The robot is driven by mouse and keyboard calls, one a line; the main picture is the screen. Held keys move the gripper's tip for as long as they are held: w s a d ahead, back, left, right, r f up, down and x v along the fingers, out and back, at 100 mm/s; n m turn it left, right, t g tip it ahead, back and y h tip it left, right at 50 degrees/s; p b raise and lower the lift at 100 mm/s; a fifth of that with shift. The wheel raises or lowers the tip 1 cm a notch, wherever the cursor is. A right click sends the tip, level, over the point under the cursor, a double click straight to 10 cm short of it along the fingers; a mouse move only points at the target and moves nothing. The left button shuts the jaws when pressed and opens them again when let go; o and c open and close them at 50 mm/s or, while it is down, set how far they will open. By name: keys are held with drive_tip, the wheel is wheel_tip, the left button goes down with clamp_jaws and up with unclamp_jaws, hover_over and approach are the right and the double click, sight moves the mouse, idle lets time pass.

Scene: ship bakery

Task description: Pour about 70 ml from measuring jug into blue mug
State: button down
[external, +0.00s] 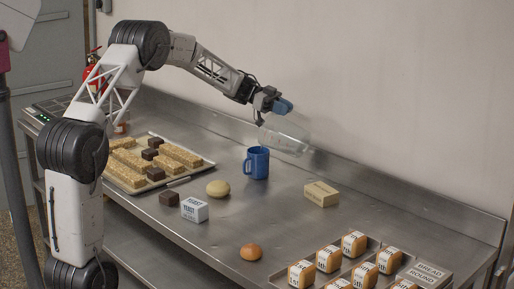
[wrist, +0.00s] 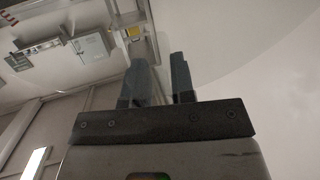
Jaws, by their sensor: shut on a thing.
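The clear measuring jug (external: 285,137) hangs in the air in the external view, tilted well over, above and to the right of the blue mug. My gripper (external: 283,107) is shut on the jug near its upper side. The blue mug (external: 257,165) stands upright on the steel counter, its handle to the left. I cannot make out any liquid in the jug or a stream, and the mug's inside is hidden. In the wrist view the two fingers of my gripper (wrist: 161,82) show; the jug is too transparent to make out clearly there.
A tray (external: 206,168) of bars and dark blocks lies left on the counter (external: 232,232). A white yeast box (external: 194,209), a pale round bun (external: 218,188), a brown bun (external: 250,252) and a tan box (external: 321,194) stand around the mug. Wrapped loaves (external: 329,258) are at front right.

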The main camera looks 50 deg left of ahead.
sight(304, 131)
drive_tip(key=shift+s+a+r, duration=0.15)
drive_tip(key=shift+a+r, duration=0.05)
drive_tip(key=shift+a, duration=0.3)
idle(0.8)
drive_tip(key=d+f+y, duration=0.1)
drive_tip(key=d, duration=0.1)
drive_tip(key=w+d+f+y, duration=0.1)
drive_tip(key=d, duration=0.2)
drive_tip(key=shift+w+d+f+g+y, duration=0.3)
drive_tip(key=shift+f+g+y, duration=0.1)
drive_tip(key=shift+w+d+y, duration=0.1)
drive_tip(key=shift+d+y, duration=0.25)
drive_tip(key=shift+y, duration=0.05)
drive_tip(key=shift+w+d+f+g+y, duration=0.2)
drive_tip(key=shift+d+f+g+y, duration=0.1)
drive_tip(key=shift+d+f+y, duration=0.45)
drive_tip(key=shift+y, duration=0.15)
drive_tip(key=shift+w+d+f+y, duration=0.1)
drive_tip(key=shift+d+f+y, duration=0.15)
drive_tip(key=shift+f+y, duration=0.1)
drive_tip(key=shift+d+f, duration=0.1)
